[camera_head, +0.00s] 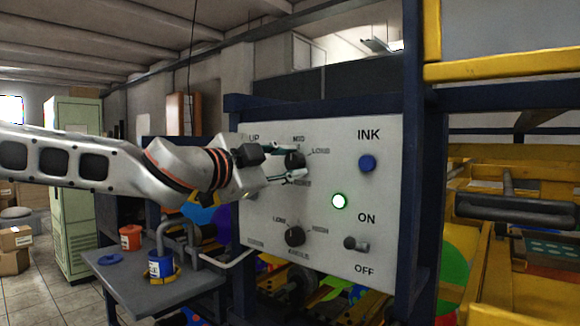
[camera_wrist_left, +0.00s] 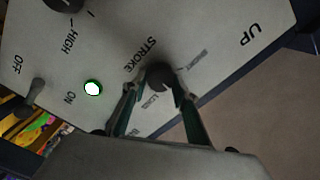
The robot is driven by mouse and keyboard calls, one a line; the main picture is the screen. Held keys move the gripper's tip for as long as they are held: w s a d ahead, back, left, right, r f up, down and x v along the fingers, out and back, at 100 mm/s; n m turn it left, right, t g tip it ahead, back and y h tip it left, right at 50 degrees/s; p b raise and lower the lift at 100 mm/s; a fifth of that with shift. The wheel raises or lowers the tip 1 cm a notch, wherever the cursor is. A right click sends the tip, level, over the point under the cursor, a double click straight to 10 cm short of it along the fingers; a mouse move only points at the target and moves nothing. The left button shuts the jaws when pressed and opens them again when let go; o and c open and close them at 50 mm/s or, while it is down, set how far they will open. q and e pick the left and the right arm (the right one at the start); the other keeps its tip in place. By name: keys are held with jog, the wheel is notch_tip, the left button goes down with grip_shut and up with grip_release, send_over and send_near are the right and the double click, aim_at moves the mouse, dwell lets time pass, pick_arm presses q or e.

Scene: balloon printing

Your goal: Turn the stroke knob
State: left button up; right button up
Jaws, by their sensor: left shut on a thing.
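The stroke knob (camera_head: 295,158) is a dark round knob at the upper middle of the white control panel (camera_head: 335,140). Labels such as MED and LONG surround it, and the word STROKE is printed beside it in the left wrist view. My left gripper (camera_head: 292,161) comes in from the left with one finger above the knob and one below. In the left wrist view the two fingertips are on either side of the stroke knob (camera_wrist_left: 159,75) and shut on it. The fingers partly hide the dial's labels. My right gripper is not in view.
The panel also bears a blue INK button (camera_head: 367,163), a lit green light (camera_head: 339,201), an ON/OFF switch (camera_head: 356,243) and a lower dark knob (camera_head: 295,236) with LOW and HIGH marks. A grey table (camera_head: 190,293) with a blue pot (camera_head: 160,268) stands below my arm.

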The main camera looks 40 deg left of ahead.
pick_arm(q)
jog(key=m, duration=0.4)
jog(key=shift+f+m+b, duration=0.15)
jog(key=shift+m+b, duration=0.15)
jog(key=shift+m, duration=0.1)
jog(key=m, duration=0.4)
jog(key=shift+m, duration=0.4)
jog(key=shift+m+b, duration=0.3)
jog(key=shift+m, duration=0.6)
jog(key=shift+f, duration=0.1)
jog(key=o, duration=1.1)
jog(key=shift+s, duration=0.1)
